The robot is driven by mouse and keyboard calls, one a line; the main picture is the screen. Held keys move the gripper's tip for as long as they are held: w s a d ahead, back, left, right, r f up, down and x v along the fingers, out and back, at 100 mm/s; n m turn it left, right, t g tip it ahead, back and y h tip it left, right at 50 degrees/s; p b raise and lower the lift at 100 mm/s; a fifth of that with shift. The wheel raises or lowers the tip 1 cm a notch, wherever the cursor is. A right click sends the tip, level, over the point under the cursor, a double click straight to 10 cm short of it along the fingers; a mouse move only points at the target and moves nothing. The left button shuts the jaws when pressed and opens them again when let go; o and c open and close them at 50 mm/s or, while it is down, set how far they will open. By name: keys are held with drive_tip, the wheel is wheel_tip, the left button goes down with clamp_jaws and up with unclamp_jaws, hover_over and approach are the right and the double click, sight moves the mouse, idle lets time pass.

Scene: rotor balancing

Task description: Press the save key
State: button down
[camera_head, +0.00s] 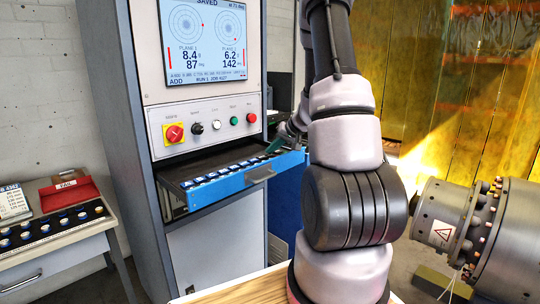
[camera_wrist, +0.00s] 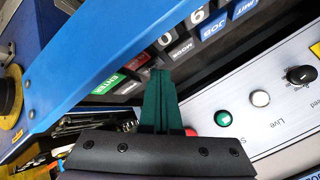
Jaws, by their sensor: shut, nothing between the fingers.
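The keyboard drawer (camera_head: 232,184), with a blue front, is pulled out of the cabinet below the switch panel. Its keys show in the wrist view, among them a green ENTER key (camera_wrist: 108,84), a MODE key (camera_wrist: 182,48) and a blue LIMIT key (camera_wrist: 243,8). I cannot read a save key; the fingers hide part of the key row. My gripper (camera_wrist: 158,74) is shut and empty, its dark green fingertips over the keys between ENTER and MODE. I cannot tell whether they touch a key. In the head view the screen (camera_head: 203,40) reads SAVED at its top.
The switch panel (camera_head: 208,122) with a red knob (camera_head: 174,133) and several buttons is just above the drawer. A side table (camera_head: 55,240) with small weights stands at left. A grey flanged rotor part (camera_head: 445,215) is at right, near my arm.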

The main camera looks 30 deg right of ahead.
sight(272, 156)
drive_tip(key=shift+r, duration=0.85)
drive_tip(key=shift+r, duration=0.1)
drive_tip(key=shift+r, duration=2.45)
